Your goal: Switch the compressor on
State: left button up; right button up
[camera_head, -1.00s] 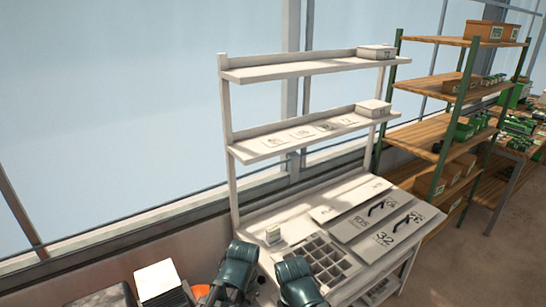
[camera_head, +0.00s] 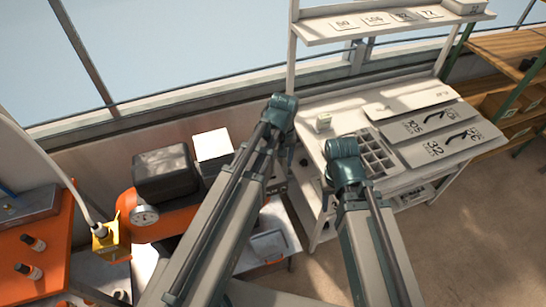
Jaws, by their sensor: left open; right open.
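The compressor is in the head view's lower left, with an orange tank (camera_head: 165,219) and a black boxy top (camera_head: 165,172). A round pressure gauge (camera_head: 144,214) is on its near left end. I cannot make out a switch or its position. My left arm crosses in front of the compressor's right side and hides part of it. The teal joints of both my arms show, but neither gripper can be made out.
A white bench with a seed tray (camera_head: 372,150) and plates stands right. Open floor (camera_head: 450,245) is at lower right.

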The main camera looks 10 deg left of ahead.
pick_arm(q)
jog(key=w+a+r+n, duration=0.2)
jog(key=w+a+n, duration=0.1)
jog(key=w+a, duration=0.1)
notch_tip(320, 180, down, 14)
jog(key=b, duration=1.3)
jog(key=shift+f, duration=0.1)
pick_arm(e)
notch_tip(320, 180, down, 12)
pick_arm(q)
grip_shut()
